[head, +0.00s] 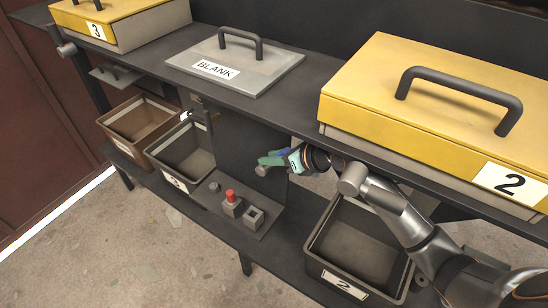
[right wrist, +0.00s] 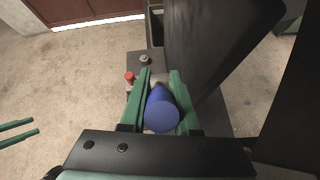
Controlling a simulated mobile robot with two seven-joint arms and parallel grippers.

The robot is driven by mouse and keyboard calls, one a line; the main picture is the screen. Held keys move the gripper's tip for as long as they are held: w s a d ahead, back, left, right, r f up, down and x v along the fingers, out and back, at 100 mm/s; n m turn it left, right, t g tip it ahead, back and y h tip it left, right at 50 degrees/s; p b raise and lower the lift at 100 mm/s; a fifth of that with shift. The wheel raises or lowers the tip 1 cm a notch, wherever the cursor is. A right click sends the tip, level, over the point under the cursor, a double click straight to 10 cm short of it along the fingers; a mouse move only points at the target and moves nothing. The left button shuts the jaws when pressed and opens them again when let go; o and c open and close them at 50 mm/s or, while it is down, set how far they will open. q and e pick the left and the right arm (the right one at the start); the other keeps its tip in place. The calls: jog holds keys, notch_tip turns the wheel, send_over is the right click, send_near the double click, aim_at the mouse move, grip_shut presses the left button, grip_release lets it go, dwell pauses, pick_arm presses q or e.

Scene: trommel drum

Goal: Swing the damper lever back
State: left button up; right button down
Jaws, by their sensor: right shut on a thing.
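My right gripper (head: 272,161) reaches in from the right under the shelf in the head view. In the right wrist view its two green fingers (right wrist: 159,100) are shut on a blue round handle (right wrist: 162,112), which I take for the damper lever's grip. The handle's end faces the wrist camera. A grey knob end (head: 262,170) shows beside the fingertips in the head view. The rest of the lever is hidden by the gripper and the dark panel. Two green fingers, apparently my left gripper (right wrist: 16,131), stand apart and empty at the left of the wrist view.
A control plate with a red button (head: 231,196) lies below the gripper. A dark upright panel (head: 238,143) stands behind it. Bins (head: 345,284) stand below on both sides. Yellow lidded box 2 (head: 420,120) and the BLANK cover (head: 268,80) sit on the shelf above.

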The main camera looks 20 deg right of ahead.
dwell(0.3)
jog(key=c, duration=0.9)
grip_release()
jog(key=shift+s+d+r, duration=0.3)
jog(key=shift+s, duration=0.05)
jog(key=b+v, duration=0.1)
jog(key=v, duration=0.3)
jog(key=shift+s+d+f, duration=0.1)
jog(key=shift+s+d, duration=0.1)
jog(key=shift+s, duration=0.1)
jog(key=shift+s+d+b, duration=0.5)
jog(key=shift+s+d, duration=0.5)
jog(key=shift+s, duration=0.6)
jog(key=shift+s+d+b, duration=0.5)
jog(key=shift+s+d, duration=0.5)
jog(key=shift+s, duration=0.55)
jog(key=shift+s+d+b, duration=0.5)
jog(key=shift+s+d, duration=0.5)
jog(key=shift+s, duration=0.6)
